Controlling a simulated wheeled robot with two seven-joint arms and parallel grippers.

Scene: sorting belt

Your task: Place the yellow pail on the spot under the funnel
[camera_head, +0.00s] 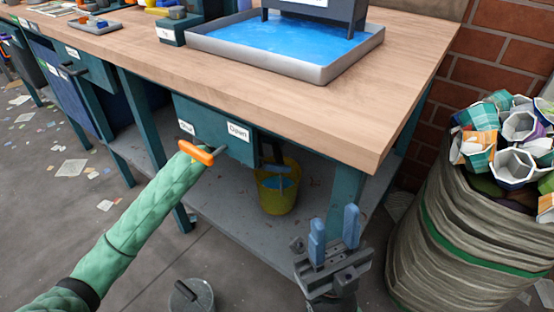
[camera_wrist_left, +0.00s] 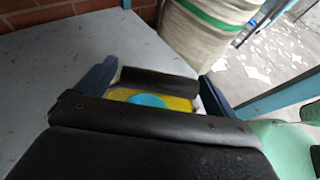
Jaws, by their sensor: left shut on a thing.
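The yellow pail (camera_head: 279,202) is upright under the workbench, over the grey lower shelf. I cannot tell whether its base touches the shelf. My left arm reaches in behind the teal box, which hides most of the left gripper. In the left wrist view, my left gripper (camera_wrist_left: 152,95) has blue fingers on either side of the pail (camera_wrist_left: 178,102) and is shut on it. Something blue shows inside the pail. My right gripper (camera_head: 334,235) is open and empty in front of the shelf. I cannot make out a funnel or a marked spot.
The teal box (camera_head: 215,130) with an orange-handled lever (camera_head: 197,153) hangs under the worktop (camera_head: 360,105). A blue-filled grey tray (camera_head: 340,70) stands on top. A large sack of cups (camera_head: 440,235) stands at the right. The shelf (camera_head: 225,208) is clear left of the pail.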

